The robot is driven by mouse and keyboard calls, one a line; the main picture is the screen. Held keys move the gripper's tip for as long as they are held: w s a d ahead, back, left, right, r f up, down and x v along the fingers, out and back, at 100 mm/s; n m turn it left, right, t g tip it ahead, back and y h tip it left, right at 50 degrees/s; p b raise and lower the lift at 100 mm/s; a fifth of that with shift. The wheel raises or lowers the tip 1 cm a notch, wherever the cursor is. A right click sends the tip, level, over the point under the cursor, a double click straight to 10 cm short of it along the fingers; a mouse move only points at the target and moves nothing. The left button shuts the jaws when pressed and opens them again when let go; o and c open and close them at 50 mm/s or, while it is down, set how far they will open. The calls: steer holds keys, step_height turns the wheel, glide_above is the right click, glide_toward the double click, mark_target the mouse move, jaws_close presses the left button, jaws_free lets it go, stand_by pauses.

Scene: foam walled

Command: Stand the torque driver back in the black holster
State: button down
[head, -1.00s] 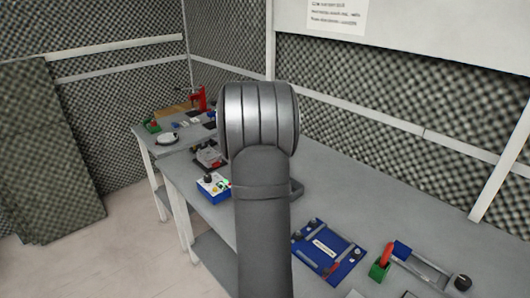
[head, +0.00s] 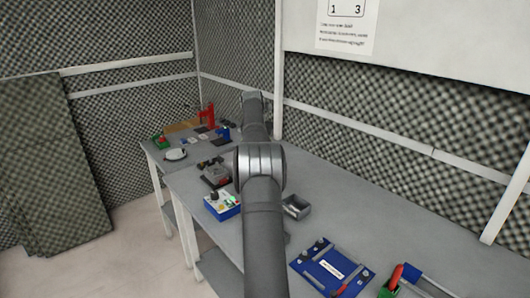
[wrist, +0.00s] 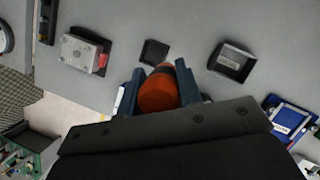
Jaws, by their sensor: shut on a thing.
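The torque driver (wrist: 158,93) shows in the wrist view as a rounded orange-red handle with a dark band, seen nearly end-on. My gripper (wrist: 165,84) is shut on it, with a dark blue finger on each side. The driver's lower part is hidden. The black holster (wrist: 154,52) is a small dark square on the grey bench, just beyond the driver in the wrist view, and the driver looks apart from it. In the head view my arm covers the middle of the bench, so I cannot make out the holster or driver there.
A grey tray (wrist: 232,62) is right of the holster and a grey device (wrist: 85,52) left of it. A blue-and-white button box (head: 222,205) and a blue panel (head: 331,268) are on the bench (head: 350,217). Bare bench separates them.

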steer(key=shift+w+a+f+n+y, duration=0.1)
steer(key=shift+w+a+n+y, duration=0.1)
steer(key=shift+w+a+n, duration=0.55)
steer(key=shift+w+a+f+n+y, duration=0.1)
steer(key=shift+w+a+n+y, duration=0.15)
steer(key=shift+w+a, duration=0.45)
steer(key=shift+w+d, duration=0.15)
steer(key=shift+d, duration=0.05)
steer(key=shift+f, duration=1.05)
step_height(320, 180, down, 9)
stand_by(3.5)
steer(key=c, duration=0.9)
jaws_free()
steer(key=v, duration=1.7)
steer(key=shift+r, duration=0.15)
